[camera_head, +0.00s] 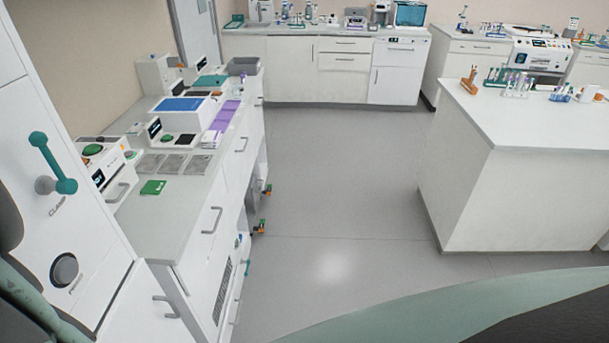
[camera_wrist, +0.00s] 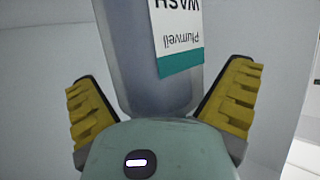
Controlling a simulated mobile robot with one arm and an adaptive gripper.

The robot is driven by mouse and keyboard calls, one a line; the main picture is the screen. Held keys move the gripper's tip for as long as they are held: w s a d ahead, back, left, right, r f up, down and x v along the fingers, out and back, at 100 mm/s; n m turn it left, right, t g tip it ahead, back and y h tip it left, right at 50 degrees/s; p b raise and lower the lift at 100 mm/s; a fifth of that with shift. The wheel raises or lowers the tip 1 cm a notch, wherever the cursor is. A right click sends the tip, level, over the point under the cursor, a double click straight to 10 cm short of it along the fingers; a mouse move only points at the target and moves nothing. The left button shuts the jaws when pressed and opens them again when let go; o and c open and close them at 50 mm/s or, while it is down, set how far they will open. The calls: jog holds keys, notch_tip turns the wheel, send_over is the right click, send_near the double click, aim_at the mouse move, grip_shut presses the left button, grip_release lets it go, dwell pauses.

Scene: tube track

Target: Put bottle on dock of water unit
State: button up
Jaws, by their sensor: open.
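A translucent grey-blue bottle (camera_wrist: 128,60) fills the upper middle of the wrist view. Its white and teal label (camera_wrist: 178,40) reads "Plumveil WASH" and appears upside down. My gripper (camera_wrist: 160,95) is open, with a yellow ridged pad on each side of the bottle's near end. I cannot tell whether either pad touches it. The bottle's top and surroundings are out of frame. In the head view I see neither the bottle nor my gripper, and I cannot pick out the water unit or its dock for certain.
A white cabinet with a teal clamp lever (camera_head: 52,165) stands close at the left. Beside it runs a bench (camera_head: 160,222) with several instruments. An island bench (camera_head: 540,135) stands at the right, more counters at the back. The grey floor (camera_head: 335,180) between is clear.

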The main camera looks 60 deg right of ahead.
jog(key=shift+r, duration=0.2)
jog(key=shift+s+d+r+b, duration=0.15)
jog(key=shift+d+b, duration=0.15)
jog(key=shift+d, duration=0.35)
jog(key=p+v, duration=0.3)
jog(key=v, duration=0.7)
jog(key=shift+d+r, duration=0.2)
jog(key=shift+d, duration=0.05)
jog(key=shift+s, duration=0.15)
